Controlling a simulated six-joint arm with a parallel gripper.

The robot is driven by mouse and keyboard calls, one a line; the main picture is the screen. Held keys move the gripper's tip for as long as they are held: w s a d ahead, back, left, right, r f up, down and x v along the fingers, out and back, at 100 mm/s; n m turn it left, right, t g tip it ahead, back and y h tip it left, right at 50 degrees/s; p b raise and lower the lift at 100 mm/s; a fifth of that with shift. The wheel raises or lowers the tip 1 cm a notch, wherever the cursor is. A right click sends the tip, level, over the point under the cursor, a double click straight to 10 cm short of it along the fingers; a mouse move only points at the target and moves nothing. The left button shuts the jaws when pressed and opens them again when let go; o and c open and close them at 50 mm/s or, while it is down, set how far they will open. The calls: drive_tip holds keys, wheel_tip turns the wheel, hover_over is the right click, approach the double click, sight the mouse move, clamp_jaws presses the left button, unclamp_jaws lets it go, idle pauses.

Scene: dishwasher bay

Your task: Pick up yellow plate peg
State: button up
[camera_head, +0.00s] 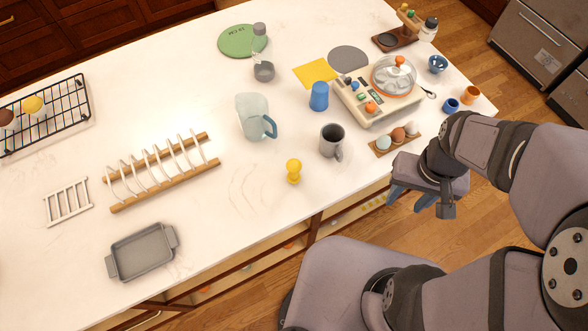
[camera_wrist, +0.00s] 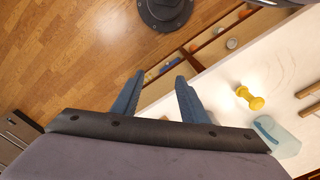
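The yellow plate peg (camera_head: 293,171) stands on the white counter, near its front edge, in the head view. It has a round knob top and a wider base. In the wrist view the yellow peg (camera_wrist: 249,97) lies to the right of my fingers, apart from them. My gripper (camera_head: 414,203) is off the front edge of the counter, to the right of the peg in the head view. Its two blue fingers (camera_wrist: 157,95) are spread apart with nothing between them.
A grey mug (camera_head: 331,141) stands right of the peg, and a clear pitcher (camera_head: 252,117) with a blue handle stands behind it. A wooden plate rack (camera_head: 165,189) and grey baking tray (camera_head: 142,252) are to the left. An egg holder (camera_head: 394,143) is near my gripper.

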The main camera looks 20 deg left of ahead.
wheel_tip(320, 180, up, 5)
drive_tip(key=w+a+f+n+t+y+b, duration=0.15)
drive_tip(key=w+a, duration=0.25)
drive_tip(key=a, duration=0.4)
drive_tip(key=w+a+f+n+t+y+b, duration=0.1)
drive_tip(key=w+a+f+t+y+b, duration=0.2)
drive_tip(key=a, duration=0.4)
drive_tip(key=w+a+r+t+y+b, duration=0.2)
drive_tip(key=a+t+b, duration=0.4)
drive_tip(key=a, duration=1.1)
drive_tip(key=s+d+r+m+t+h+b, duration=0.1)
drive_tip(key=s+d+t+h+b, duration=0.15)
drive_tip(key=s+t, duration=0.2)
drive_tip(key=s+d+r+t+h+b, duration=0.1)
drive_tip(key=s+d+t+h+b, duration=0.15)
drive_tip(key=s, duration=0.35)
approach(292, 177)
drive_tip(key=w, duration=0.3)
drive_tip(key=shift+w+a+f+m+t, duration=0.15)
drive_tip(key=shift+w+f+m+t, duration=0.1)
drive_tip(key=shift+w, duration=0.15)
drive_tip(key=shift+w+r, duration=0.1)
drive_tip(key=shift+w, duration=0.05)
